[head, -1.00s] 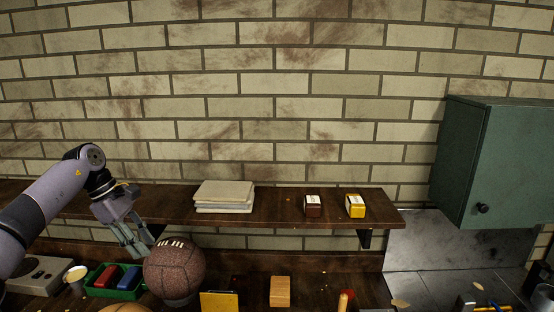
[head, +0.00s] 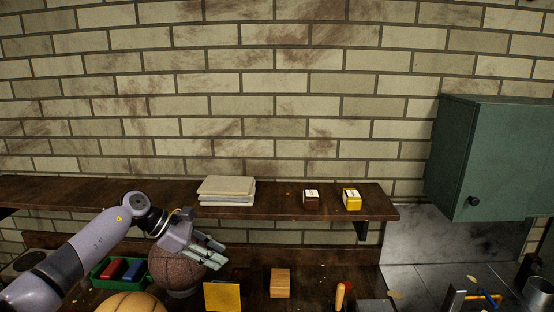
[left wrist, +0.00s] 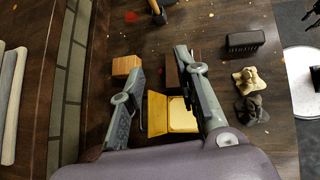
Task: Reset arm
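My left gripper (head: 212,252) reaches in from the left over the workbench, its fingers pointing right. It overlaps the upper right of a dark brown leather ball (head: 176,273) on the bench; whether they touch is unclear. In the left wrist view the left gripper's fingers (left wrist: 160,64) are apart with nothing held between them. An open yellow case (left wrist: 181,113) shows beyond the fingers, on the bench below; it also shows in the head view (head: 222,296). A lighter orange-tan ball (head: 131,304) is cut off at the bottom edge. My right gripper is not visible.
A wooden shelf (head: 270,206) holds pale stacked slabs (head: 226,190), a dark red box (head: 311,199) and a yellow box (head: 351,199). A green tray (head: 103,280) lies left of the dark ball. A wooden block (head: 280,282) stands right. A green cabinet (head: 490,158) hangs at right.

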